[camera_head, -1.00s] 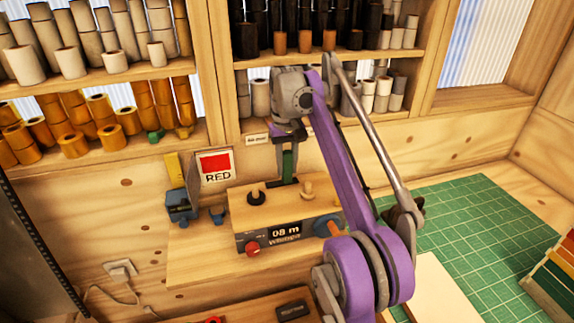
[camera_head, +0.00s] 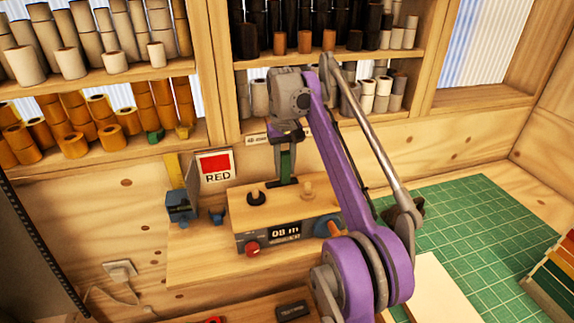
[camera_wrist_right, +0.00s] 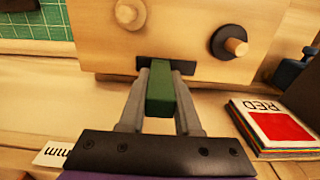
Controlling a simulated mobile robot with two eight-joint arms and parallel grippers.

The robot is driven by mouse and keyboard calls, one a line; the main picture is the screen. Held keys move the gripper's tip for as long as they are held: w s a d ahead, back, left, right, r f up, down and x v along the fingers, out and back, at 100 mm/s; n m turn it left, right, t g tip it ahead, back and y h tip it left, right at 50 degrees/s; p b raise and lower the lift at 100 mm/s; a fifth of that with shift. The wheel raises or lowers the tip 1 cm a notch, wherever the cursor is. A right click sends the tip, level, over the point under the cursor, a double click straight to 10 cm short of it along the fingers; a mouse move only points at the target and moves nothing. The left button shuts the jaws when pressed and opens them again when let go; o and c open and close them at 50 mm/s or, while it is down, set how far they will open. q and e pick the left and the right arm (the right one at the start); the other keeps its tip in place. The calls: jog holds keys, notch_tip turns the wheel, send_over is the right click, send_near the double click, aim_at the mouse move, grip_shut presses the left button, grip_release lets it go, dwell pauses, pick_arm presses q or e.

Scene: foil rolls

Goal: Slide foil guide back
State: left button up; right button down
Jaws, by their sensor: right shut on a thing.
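The wooden foil machine (camera_head: 262,218) stands on the bench below the shelves, with a display, a red knob and a blue knob on its front. A green upright piece (camera_head: 286,162), likely the foil guide, rises from a dark slot at the machine's back edge. My right gripper (camera_head: 286,181) is shut on it from above. In the right wrist view the two grey fingers (camera_wrist_right: 160,85) flank the green piece (camera_wrist_right: 160,101), with its lower end at the dark slot. My left gripper is not in view.
Shelves of rolls are behind. The green mat (camera_head: 490,225) at right is largely clear.

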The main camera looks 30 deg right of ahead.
aim_at(270, 184)
jog(key=a, duration=0.2)
jog(key=w+a, duration=0.1)
jog(key=a, duration=0.1)
jog(key=shift+p, duration=0.3)
jog(key=c, duration=0.9)
grip_release()
jog(key=o, duration=0.3)
jog(key=shift+a, duration=0.15)
jog(key=shift+r, duration=0.1)
